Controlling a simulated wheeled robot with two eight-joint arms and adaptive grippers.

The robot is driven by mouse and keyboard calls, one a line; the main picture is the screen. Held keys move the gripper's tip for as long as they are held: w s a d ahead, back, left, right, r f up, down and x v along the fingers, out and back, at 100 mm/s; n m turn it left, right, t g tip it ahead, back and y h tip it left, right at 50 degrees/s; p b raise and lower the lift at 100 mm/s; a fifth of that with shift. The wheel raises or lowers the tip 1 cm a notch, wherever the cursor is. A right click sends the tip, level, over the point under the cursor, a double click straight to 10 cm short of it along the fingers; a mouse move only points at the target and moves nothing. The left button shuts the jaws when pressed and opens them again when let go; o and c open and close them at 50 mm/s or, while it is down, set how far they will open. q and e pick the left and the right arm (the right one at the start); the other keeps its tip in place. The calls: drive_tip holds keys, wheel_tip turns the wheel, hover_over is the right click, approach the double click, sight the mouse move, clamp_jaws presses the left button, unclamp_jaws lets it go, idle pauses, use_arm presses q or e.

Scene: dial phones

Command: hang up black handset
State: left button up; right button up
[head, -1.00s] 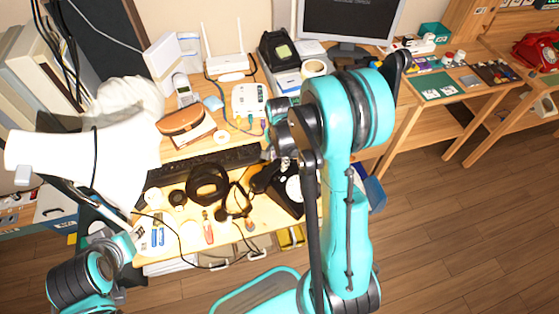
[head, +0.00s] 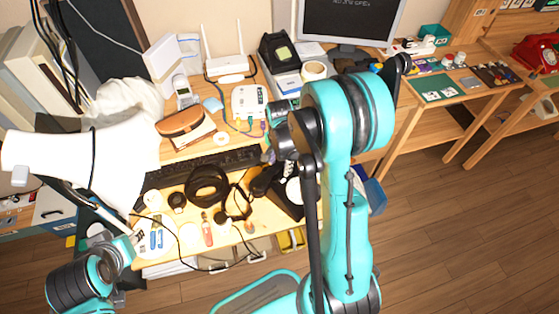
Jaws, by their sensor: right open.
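The black handset (head: 263,181) lies at the front right of the wooden desk, against the left side of the black dial phone (head: 290,204). I cannot tell whether it touches the phone. The phone's pale dial shows, but my right arm hides its right part. My right gripper (head: 271,156) is open, small and partly hidden under my forearm. It is just above and behind the handset in the picture, near the keyboard's right end. My left arm shows at the lower left, but its gripper cannot be made out.
A black keyboard (head: 205,170) lies behind the handset. Black headphones (head: 207,186) and cables lie to its left. A white lamp (head: 85,165) stands over the desk's left side. A white router (head: 227,66) and a monitor (head: 350,20) are at the back. A red phone (head: 537,52) sits far right.

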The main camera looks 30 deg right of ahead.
wheel_tip(320, 180, up, 12)
idle(0.4)
idle(0.4)
drive_tip(key=s+a+r+n+t, duration=0.6)
drive_tip(key=s+a+n, duration=0.4)
drive_tip(key=n, duration=0.4)
drive_tip(key=shift+s+a+n+t, duration=0.3)
drive_tip(key=shift+s+t, duration=0.2)
drive_tip(key=shift+s, duration=0.05)
